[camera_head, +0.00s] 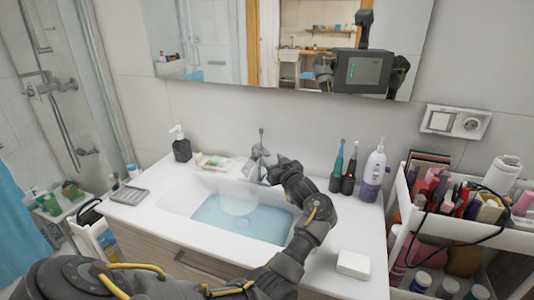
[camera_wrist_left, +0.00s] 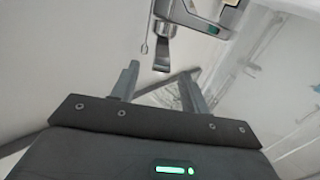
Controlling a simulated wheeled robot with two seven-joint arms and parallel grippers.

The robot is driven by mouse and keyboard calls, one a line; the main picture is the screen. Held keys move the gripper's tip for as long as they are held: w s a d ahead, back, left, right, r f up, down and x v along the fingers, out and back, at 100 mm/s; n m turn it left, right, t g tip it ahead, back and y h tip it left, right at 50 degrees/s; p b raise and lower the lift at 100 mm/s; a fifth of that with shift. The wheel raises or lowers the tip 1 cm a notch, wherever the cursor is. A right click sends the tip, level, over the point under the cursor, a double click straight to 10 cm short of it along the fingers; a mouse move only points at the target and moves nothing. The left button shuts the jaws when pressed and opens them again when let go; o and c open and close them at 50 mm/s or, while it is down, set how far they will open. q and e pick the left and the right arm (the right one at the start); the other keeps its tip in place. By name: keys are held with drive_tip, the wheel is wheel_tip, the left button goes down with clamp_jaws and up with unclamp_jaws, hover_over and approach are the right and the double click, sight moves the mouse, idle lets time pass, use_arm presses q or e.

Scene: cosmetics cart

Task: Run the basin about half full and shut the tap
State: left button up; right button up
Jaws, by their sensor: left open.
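The white basin (camera_head: 177,200) holds pale blue water (camera_head: 240,222); the surface lies below the rim. The chrome tap (camera_head: 257,158) stands at the back of the basin, with its thin lever (camera_head: 262,138) pointing up. My left gripper (camera_head: 270,172) is just right of the tap and partly hides it. In the left wrist view its two fingers (camera_wrist_left: 160,92) are apart with nothing between them, and the tap (camera_wrist_left: 200,18) is ahead of them, not gripped. I cannot tell whether water is running from the spout. My right gripper is not in view.
A dark soap dispenser (camera_head: 181,148) and a soap dish (camera_head: 214,163) stand left of the tap. Electric toothbrushes (camera_head: 337,172) and a white-purple bottle (camera_head: 373,175) stand to the right. A white soap block (camera_head: 353,263) lies front right. A loaded cart (camera_head: 452,235) stands right.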

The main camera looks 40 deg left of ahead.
sight(267, 153)
use_arm(q)
drive_tip(key=shift+p+x, duration=0.3)
drive_tip(key=shift+x, duration=2.2)
drive_tip(key=shift+s, duration=0.1)
clamp_jaws()
drive_tip(key=shift+r, duration=0.1)
